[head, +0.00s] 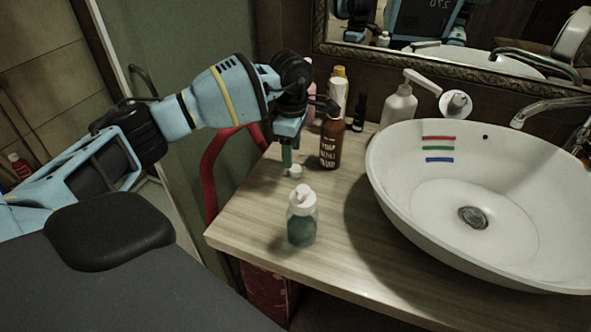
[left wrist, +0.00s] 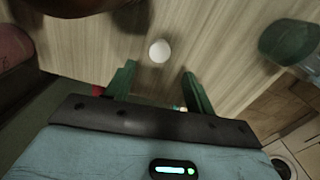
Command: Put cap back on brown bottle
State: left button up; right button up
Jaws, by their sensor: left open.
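The brown bottle (head: 330,145) stands upright on the wooden counter, with white lettering and a dark top. Its body also shows, cut off, at the top left of the left wrist view (left wrist: 75,5). A small white cap (head: 295,172) lies on the counter to the left of and nearer than the bottle; it shows as a pale round spot in the left wrist view (left wrist: 159,51). My left gripper (head: 287,160) points down close to the cap. Its green fingers (left wrist: 158,80) are apart with nothing between them, and the cap is beyond the tips. My right gripper is not in view.
A clear bottle with green liquid and a white pump (head: 301,220) stands near the front edge. A white basin (head: 400,200) fills the right. A white dispenser (head: 398,107) and other bottles stand behind.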

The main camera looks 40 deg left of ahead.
aim_at(296, 169)
pick_arm(q)
jog(key=shift+w+d+f, duration=0.15)
jog(key=shift+d+f, duration=0.05)
jog(key=shift+f, duration=1.15)
jog(key=shift+w+d+f, duration=0.1)
jog(key=shift+d+f, duration=0.05)
jog(key=shift+f, duration=1.15)
jog(key=c, duration=1.1)
notch_tip(296, 169, up, 10)
